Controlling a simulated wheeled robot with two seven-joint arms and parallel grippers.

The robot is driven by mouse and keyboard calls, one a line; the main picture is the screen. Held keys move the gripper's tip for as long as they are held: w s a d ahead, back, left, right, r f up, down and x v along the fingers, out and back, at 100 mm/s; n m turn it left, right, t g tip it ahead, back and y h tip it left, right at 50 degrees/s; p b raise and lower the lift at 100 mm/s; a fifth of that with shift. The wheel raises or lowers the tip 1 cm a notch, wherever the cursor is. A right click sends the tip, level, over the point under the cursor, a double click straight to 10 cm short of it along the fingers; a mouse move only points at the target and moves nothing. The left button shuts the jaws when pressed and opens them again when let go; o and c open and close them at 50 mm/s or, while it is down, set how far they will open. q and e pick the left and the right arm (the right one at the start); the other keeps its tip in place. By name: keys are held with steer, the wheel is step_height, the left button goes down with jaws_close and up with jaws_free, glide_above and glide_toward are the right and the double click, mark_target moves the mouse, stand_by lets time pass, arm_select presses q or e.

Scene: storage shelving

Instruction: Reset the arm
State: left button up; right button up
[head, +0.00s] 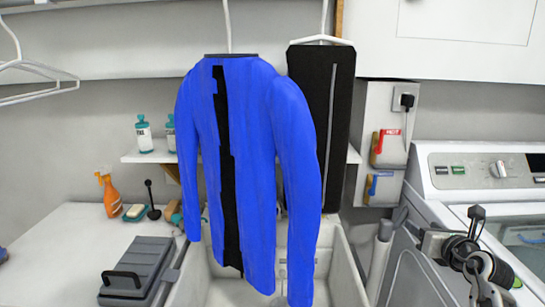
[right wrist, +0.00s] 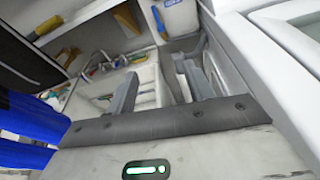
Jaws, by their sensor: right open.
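My right gripper (head: 392,222) is at the lower right of the head view, in front of the gap between the sink and the washing machine. It is open, with its two grey fingers apart. Its fingers also show in the right wrist view (right wrist: 160,90), with nothing between them. A blue long-sleeved garment (head: 250,150) with a black stripe hangs in the middle of the head view, left of the gripper and apart from it. Part of its blue cloth shows at the left of the right wrist view (right wrist: 30,125). My left gripper is not in view.
A dark garment (head: 318,120) hangs on a white hanger behind the blue one. A white sink (head: 345,270) is below. A washing machine (head: 440,190) stands close at the right. A grey case (head: 140,265) and an orange spray bottle (head: 110,195) stand on the left counter.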

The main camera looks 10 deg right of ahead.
steer(key=s+a+f+m+t+y, duration=0.1)
steer(key=s+a+f+m+y, duration=0.15)
steer(key=a, duration=0.25)
steer(key=s+a+f+m+t+y, duration=0.1)
steer(key=s+a+m+t, duration=0.15)
steer(key=a, duration=0.35)
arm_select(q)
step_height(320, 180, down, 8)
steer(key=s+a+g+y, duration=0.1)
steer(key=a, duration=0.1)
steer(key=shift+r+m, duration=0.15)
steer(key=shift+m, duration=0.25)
arm_select(e)
steer(key=s+a+f+m+g, duration=0.4)
steer(key=s+a+f+m, duration=0.3)
steer(key=s+f+m, duration=0.3)
steer(key=s+a+f+m+g, duration=0.5)
steer(key=s+a+f+m, duration=0.3)
steer(key=s+f+m, duration=0.3)
steer(key=s+m, duration=0.3)
steer(key=m, duration=0.2)
steer(key=shift+s+a, duration=0.2)
steer(key=shift+s, duration=0.1)
